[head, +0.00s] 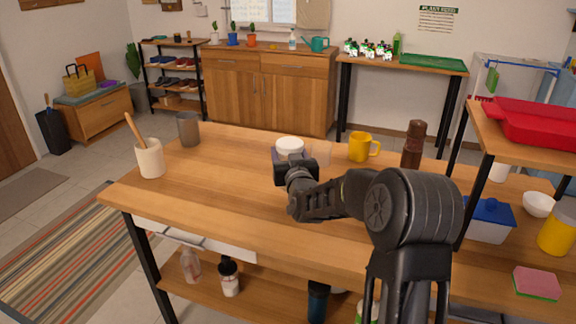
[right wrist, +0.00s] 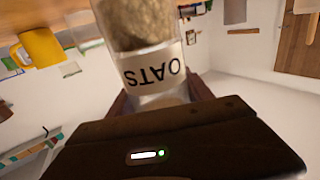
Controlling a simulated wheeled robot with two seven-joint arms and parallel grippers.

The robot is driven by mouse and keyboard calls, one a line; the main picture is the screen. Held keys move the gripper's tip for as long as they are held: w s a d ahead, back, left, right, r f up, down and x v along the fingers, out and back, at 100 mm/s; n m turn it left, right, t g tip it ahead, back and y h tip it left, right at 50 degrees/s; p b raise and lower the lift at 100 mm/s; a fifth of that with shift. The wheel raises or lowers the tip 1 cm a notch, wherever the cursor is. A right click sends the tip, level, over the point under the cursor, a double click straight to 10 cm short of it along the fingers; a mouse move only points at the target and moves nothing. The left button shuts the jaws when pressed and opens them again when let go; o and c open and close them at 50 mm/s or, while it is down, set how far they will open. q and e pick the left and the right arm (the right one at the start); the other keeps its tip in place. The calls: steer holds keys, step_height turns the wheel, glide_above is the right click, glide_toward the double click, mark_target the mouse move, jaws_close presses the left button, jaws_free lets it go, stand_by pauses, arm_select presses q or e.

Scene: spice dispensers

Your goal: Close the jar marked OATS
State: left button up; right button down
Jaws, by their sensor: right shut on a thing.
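The OATS jar (right wrist: 148,68) shows upside down in the right wrist view, with a white label and beige contents. My right gripper (right wrist: 162,97) is shut on the jar, a finger on each side near its upper end. In the head view my right gripper (head: 290,163) is over the table, with a round white top (head: 290,146) showing just above it. I cannot tell whether that top is a seated lid or the open mouth. The rest of the jar is hidden by the gripper and arm. My left gripper is not in view.
A clear glass-like container (head: 321,153) stands right beside the gripper on the wooden table (head: 215,185). A yellow mug (head: 359,147), a brown mill (head: 413,145), a grey cup (head: 189,128) and a utensil crock (head: 150,158) stand around. The table's left middle is clear.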

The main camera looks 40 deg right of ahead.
steer(key=shift+f, duration=1.85)
steer(key=shift+f+b, duration=0.15)
steer(key=shift+b, duration=0.2)
steer(key=shift+c, duration=2.1)
jaws_free()
